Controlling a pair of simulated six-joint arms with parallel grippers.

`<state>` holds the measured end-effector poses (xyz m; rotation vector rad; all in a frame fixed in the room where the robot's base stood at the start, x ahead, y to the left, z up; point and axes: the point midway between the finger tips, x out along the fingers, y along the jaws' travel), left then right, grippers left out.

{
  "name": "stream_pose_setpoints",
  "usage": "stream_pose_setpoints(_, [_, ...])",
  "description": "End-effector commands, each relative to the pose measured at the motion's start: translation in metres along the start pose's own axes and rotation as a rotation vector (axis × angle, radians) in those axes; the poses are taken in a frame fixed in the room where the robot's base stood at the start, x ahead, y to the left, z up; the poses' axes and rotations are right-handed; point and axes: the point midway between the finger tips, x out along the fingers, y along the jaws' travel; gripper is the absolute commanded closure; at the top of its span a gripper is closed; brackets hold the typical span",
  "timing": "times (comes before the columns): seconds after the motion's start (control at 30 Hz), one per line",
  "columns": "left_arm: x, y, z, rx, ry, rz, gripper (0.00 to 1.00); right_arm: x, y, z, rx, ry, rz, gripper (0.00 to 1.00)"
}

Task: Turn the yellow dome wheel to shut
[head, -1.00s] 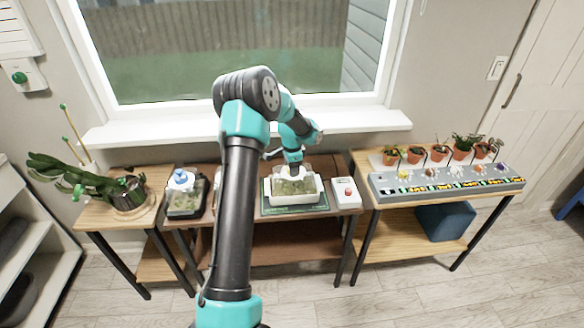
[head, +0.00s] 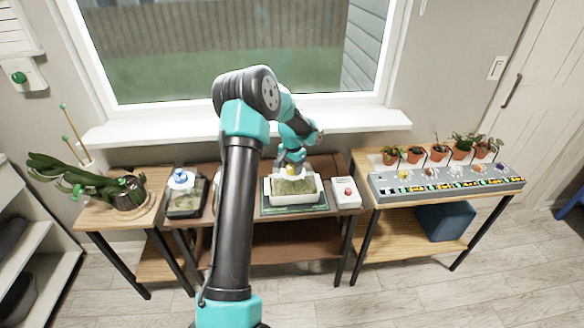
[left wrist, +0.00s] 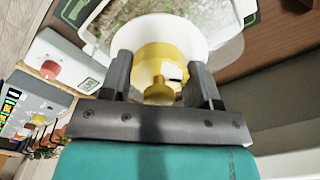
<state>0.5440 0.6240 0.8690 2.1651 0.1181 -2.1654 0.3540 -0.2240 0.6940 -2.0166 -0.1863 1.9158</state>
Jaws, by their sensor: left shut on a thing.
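The yellow dome wheel (left wrist: 158,58) sits on a round white collar (left wrist: 205,30) on top of a clear cover. My left gripper (left wrist: 160,80) is shut on the wheel, with one dark finger on each side of it. In the head view, the wheel (head: 291,169) shows as a small yellow spot under my left gripper (head: 290,164). Below it is a white tray (head: 293,199) with green growth inside. The far side of the wheel is hidden. My right gripper is not in view.
A white box with a red button (head: 347,193) stands close to the right of the tray. A dark container with a blue-and-white top (head: 182,180) is to the left. A grey panel (head: 445,183) with potted plants behind it is on the right table.

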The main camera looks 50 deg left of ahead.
Motion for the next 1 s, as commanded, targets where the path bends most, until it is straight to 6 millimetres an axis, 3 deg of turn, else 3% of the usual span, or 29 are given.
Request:
stream_pose_setpoints(0.4, [-0.0002,0.0012,-0.0003,-0.255,0.000,0.000,0.68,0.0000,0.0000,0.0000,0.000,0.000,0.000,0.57])
stream_pose_setpoints(0.97, [-0.0002,0.0013,-0.0003,-0.297,0.000,0.000,0.68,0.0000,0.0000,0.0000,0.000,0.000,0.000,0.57])
stream_pose_setpoints(1.0, [-0.0002,0.0012,-0.0003,-0.297,0.000,0.000,0.41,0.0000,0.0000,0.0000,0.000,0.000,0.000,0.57])
